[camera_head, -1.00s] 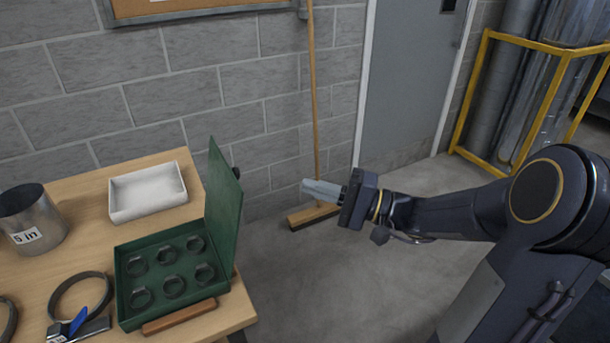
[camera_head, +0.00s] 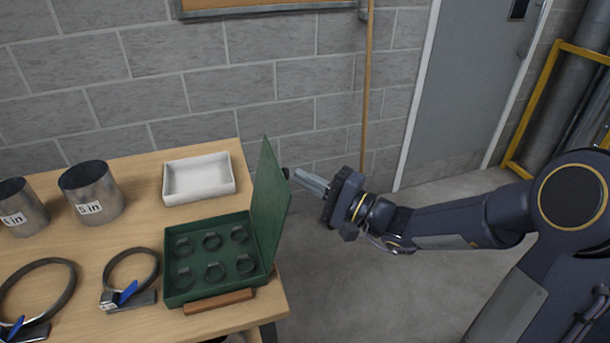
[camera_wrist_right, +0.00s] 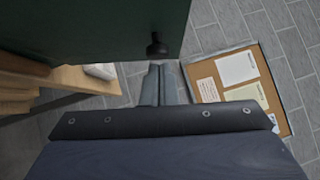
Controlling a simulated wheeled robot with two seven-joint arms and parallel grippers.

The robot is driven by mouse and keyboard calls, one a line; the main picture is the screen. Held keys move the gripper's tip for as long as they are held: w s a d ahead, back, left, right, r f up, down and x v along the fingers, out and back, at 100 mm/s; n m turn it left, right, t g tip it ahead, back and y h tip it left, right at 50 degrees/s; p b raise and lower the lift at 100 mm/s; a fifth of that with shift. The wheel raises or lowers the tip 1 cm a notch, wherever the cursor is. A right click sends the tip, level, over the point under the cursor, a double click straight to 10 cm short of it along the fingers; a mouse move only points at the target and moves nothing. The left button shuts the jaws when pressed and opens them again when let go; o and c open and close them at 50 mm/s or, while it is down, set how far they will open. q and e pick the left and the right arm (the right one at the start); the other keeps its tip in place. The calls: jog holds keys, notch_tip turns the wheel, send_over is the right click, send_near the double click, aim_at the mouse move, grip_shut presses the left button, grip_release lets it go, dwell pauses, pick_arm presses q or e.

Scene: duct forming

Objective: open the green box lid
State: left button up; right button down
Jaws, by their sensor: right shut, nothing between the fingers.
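The green box (camera_head: 181,297) sits on the wooden table near its right edge. Its lid (camera_head: 269,205) stands up, tilted a little outward to the right, and several dark rings lie inside the box. A dark knob (camera_head: 286,173) is on the lid's outer face. My right gripper (camera_head: 299,175) is shut and empty, just right of the lid with its tips near the knob. In the right wrist view the shut fingers (camera_wrist_right: 161,68) lie below the knob (camera_wrist_right: 157,47) and the green lid (camera_wrist_right: 95,28). My left gripper is not in view.
A wooden bar (camera_head: 219,301) lies along the box's front. A white tray (camera_head: 199,196) stands behind it. Metal cylinders (camera_head: 91,193) and clamp rings (camera_head: 131,252) are to the left. A broom handle (camera_head: 367,90) leans on the wall. Floor right of the table is clear.

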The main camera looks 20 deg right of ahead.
jog(key=shift+a, duration=0.25)
pick_arm(q)
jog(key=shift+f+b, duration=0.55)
jog(key=shift+b, duration=0.05)
pick_arm(e)
jog(key=a, duration=0.1)
jog(key=a+r+n+g, duration=0.1)
jog(key=a+r+n+h, duration=0.1)
jog(key=a, duration=0.1)
